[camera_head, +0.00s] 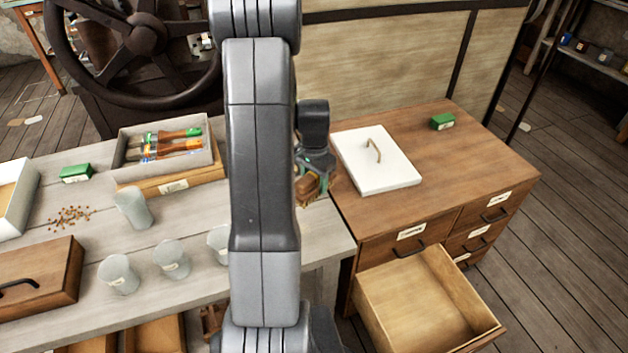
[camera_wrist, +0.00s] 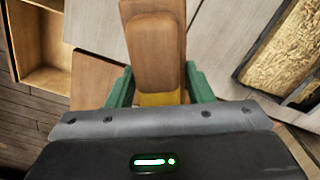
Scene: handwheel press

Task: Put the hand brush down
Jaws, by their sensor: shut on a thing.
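The hand brush (camera_head: 308,189) is in my gripper (camera_head: 316,178), by the right end of the grey workbench, next to the wooden drawer cabinet. In the wrist view the brush's brown wooden body (camera_wrist: 155,48) points away from me, with a yellow part (camera_wrist: 160,98) close to my palm. The green fingers of my gripper (camera_wrist: 160,88) are shut on the brush from both sides. My arm hides part of the bench in the head view. I cannot tell whether the brush touches the bench.
On the bench (camera_head: 190,290) stand a brush tray (camera_head: 212,160), several grey cups (camera_head: 171,259) and a wooden box (camera_head: 45,280). A dark handwheel (camera_head: 147,38) is behind.

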